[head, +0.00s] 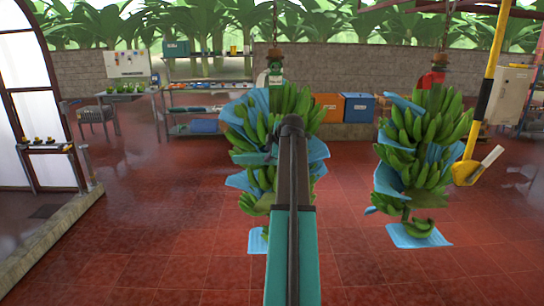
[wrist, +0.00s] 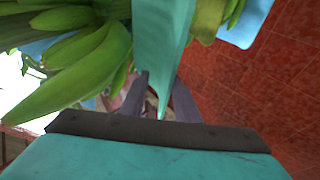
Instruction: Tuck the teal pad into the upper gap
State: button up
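The teal pad (wrist: 160,45) runs down from the top of the wrist view and narrows between the two fingers of my gripper (wrist: 161,76), which look closed on it. Green bananas (wrist: 85,60) are close on the left of the pad, and more show to its right. In the head view a banana stem (head: 292,102) hangs behind my arm, with blue sheets (head: 238,122) between its bunches. My arm covers the stem's middle, so my gripper, the pad and the upper gap cannot be made out there.
A second banana stem (head: 428,125) with blue sheets hangs to the right, beside a yellow post (head: 487,95). An orange bin (head: 328,106) and a blue bin (head: 358,107) stand behind. A shelf rack (head: 195,110) and a table (head: 128,95) stand back left. The red tiled floor (head: 150,215) is mostly clear.

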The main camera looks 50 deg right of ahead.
jog(key=shift+s+a+r, duration=0.25)
jog(key=shift+s+a, duration=0.1)
jog(key=shift+a, duration=0.15)
jog(key=shift+s+a+r, duration=0.2)
jog(key=shift+s+a, duration=0.1)
jog(key=shift+a, duration=0.15)
jog(key=shift+s, duration=0.1)
jog(key=shift+r+p, duration=0.1)
jog(key=shift+p, duration=0.3)
